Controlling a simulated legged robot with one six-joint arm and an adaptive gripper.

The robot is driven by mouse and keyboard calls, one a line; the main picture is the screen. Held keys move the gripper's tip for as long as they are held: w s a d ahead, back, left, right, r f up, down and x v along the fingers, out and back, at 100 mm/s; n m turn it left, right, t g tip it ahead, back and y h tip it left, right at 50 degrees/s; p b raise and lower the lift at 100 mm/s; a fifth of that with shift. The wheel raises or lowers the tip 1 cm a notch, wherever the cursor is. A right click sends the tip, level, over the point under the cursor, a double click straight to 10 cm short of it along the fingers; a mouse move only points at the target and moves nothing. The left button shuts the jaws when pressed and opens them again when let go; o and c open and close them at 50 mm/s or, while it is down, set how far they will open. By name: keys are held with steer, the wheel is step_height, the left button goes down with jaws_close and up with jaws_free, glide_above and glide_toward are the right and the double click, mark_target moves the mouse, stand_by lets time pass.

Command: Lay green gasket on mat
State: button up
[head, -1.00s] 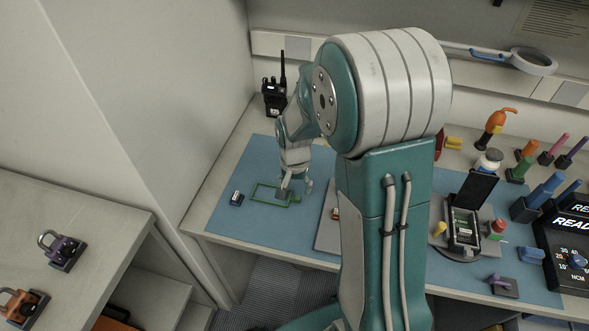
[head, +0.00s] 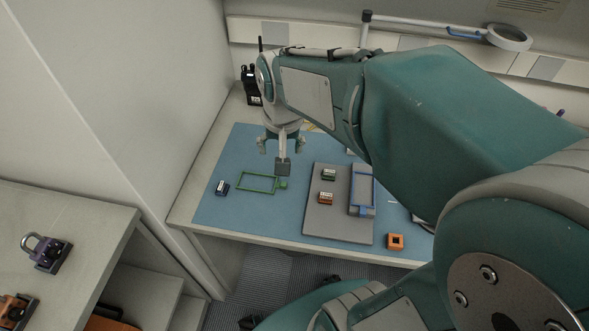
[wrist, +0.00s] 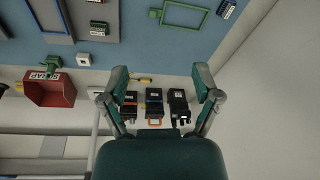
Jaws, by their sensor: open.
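The green gasket (head: 257,191), a thin rectangular outline with a small green tab at its right corner, lies on the blue mat (head: 225,150). It also shows at the top of the wrist view (wrist: 185,27). My gripper (head: 281,148) is open and empty, behind the gasket and apart from it. In the wrist view its two fingers (wrist: 161,82) are spread with nothing between them, and dark radio-like units show beyond them.
A small dark connector block (head: 222,188) lies left of the gasket. A grey plate (head: 320,222) with a blue frame (head: 363,187) and small connectors is to its right. A black radio (head: 250,90) stands behind. The wrist view shows a red bin (wrist: 48,92).

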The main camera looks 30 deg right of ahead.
steer(key=s+a+r+n+t, duration=0.2)
steer(key=s+r+n+t, duration=0.1)
steer(key=s, duration=0.8)
steer(key=shift+r+n, duration=0.6)
steer(key=shift+r, duration=0.25)
